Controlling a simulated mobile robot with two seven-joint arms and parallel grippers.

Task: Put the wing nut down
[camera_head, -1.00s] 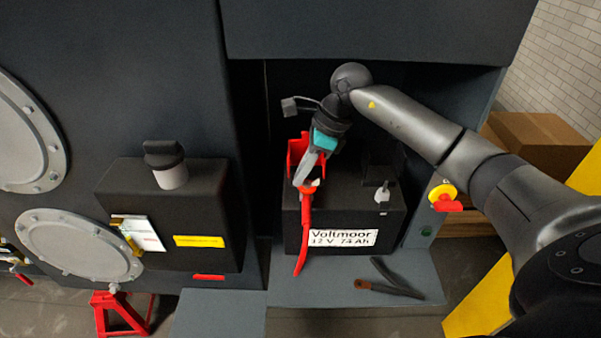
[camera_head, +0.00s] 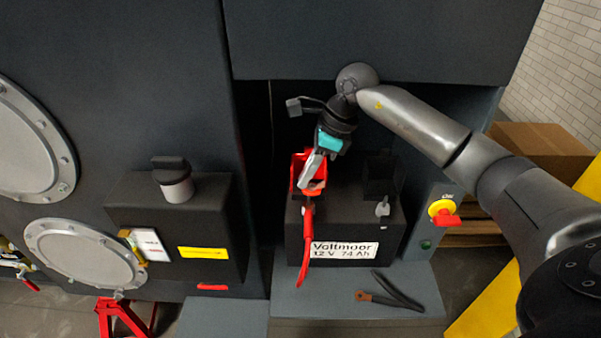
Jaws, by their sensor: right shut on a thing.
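My right gripper (camera_head: 311,180) reaches in from the right, over the left part of the black battery (camera_head: 295,222) labelled Voltmoor. It is shut, its fingers pointing down near the red terminal cover and the red cable (camera_head: 306,245). The wing nut itself is too small to make out and is hidden between or behind the fingers. A red cover (camera_head: 297,168) stands open behind the fingers. The battery's other terminal (camera_head: 382,208) shows at the right, with a dark cover raised behind it. My left gripper is not in view.
A grey shelf (camera_head: 330,300) carries the battery. A dark cable with a copper-coloured end (camera_head: 392,298) lies on its front right. A red and yellow switch (camera_head: 444,212) sits on the right wall. A black box (camera_head: 215,225) juts out at the left.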

